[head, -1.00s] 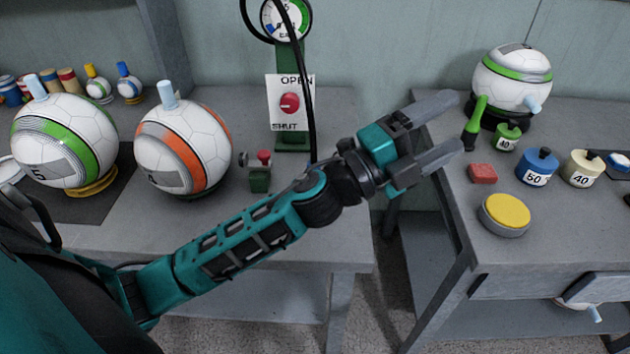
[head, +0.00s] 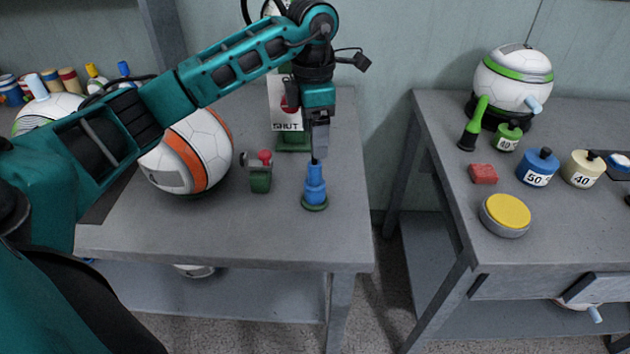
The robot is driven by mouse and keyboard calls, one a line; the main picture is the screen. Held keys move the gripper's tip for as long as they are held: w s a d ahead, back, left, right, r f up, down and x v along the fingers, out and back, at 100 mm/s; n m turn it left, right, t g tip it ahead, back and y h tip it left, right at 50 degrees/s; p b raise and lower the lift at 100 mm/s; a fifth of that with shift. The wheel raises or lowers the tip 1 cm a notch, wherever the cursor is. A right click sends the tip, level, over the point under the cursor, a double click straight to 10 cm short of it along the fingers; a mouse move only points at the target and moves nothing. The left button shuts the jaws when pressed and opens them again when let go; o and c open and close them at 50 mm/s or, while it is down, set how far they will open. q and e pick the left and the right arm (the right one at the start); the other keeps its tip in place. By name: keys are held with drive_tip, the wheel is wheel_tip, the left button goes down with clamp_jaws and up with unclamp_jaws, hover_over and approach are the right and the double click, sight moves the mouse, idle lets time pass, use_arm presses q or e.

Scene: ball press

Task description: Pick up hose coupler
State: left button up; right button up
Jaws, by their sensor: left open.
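The blue hose coupler (head: 315,186) stands upright on a small round green base (head: 314,206) near the right edge of the left table. A dark hose end shows at its top. My left gripper (head: 320,150) points down just above the coupler, its fingertips close to the coupler's top. It is open and holds nothing. The fingers overlap in this view, so the gap between them is hidden. My right gripper is not in view.
An orange-striped ball (head: 190,155) and a small green stand with a red knob (head: 261,172) sit left of the coupler. The valve panel (head: 285,110) behind is partly covered by my arm. The table front (head: 250,235) is clear. A gap separates the right table (head: 455,190).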

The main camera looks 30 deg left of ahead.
sight(313, 161)
use_arm(q)
drive_tip(key=shift+a+f, duration=0.25)
drive_tip(key=shift+f, duration=0.15)
wheel_tip(313, 161, down, 6)
drive_tip(key=shift+d+f, duration=0.1)
drive_tip(key=shift+f, duration=0.15)
drive_tip(key=shift+s+d+f, duration=0.1)
drive_tip(key=shift+d+f, duration=0.05)
drive_tip(key=shift+f, duration=1.25)
drive_tip(key=shift+s+d+f, duration=0.1)
drive_tip(key=shift+f, duration=1.25)
drive_tip(key=c, duration=1.1)
drive_tip(key=shift+r, duration=0.15)
drive_tip(key=shift+c, duration=0.2)
